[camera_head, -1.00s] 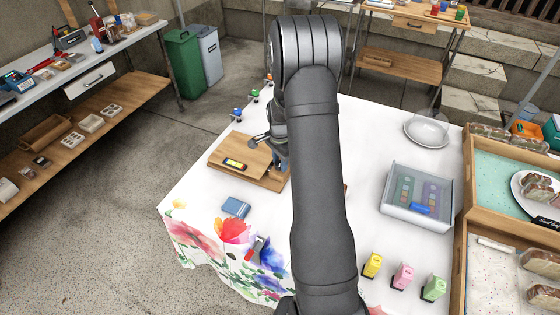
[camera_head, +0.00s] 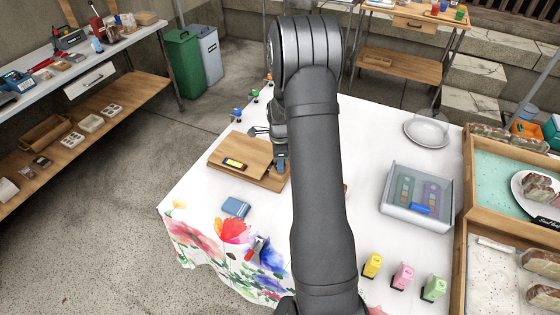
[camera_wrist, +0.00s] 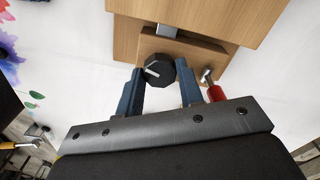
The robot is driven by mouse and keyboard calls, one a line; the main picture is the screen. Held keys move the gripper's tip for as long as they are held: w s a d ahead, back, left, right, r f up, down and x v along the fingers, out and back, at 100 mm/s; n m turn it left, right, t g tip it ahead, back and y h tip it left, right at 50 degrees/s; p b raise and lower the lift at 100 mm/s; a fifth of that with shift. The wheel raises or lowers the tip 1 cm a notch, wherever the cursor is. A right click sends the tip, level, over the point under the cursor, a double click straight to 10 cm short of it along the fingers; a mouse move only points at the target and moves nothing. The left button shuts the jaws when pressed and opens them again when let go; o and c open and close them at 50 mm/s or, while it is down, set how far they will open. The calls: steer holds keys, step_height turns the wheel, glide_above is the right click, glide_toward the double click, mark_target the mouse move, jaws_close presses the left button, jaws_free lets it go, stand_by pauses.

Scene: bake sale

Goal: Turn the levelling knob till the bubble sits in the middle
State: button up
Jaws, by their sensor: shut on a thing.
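The black knob (camera_wrist: 160,70), with a pale pointer line, sits at the edge of a wooden board in the wrist view. My gripper (camera_wrist: 161,84) has one blue finger on each side of it and is shut on it. In the head view my gripper (camera_head: 280,161) is at the board's right side, and the knob is hidden there. The bubble level (camera_head: 234,164), a small yellow-green vial in a dark frame, lies on the wooden board (camera_head: 226,149). The bubble is too small to place exactly.
A red-handled metal piece (camera_wrist: 214,92) is close to the right finger. A blue box (camera_head: 235,207) and a red-handled tool (camera_head: 255,249) lie nearer on the cloth. A clear-lidded container (camera_head: 418,197) stands right of my arm.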

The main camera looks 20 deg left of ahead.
stand_by(0.3)
steer(key=o, duration=1)
steer(key=shift+r, duration=0.1)
step_height(320, 180, up, 17)
steer(key=shift+r, duration=0.15)
step_height(320, 180, down, 18)
steer(key=shift+r, duration=0.25)
stand_by(0.4)
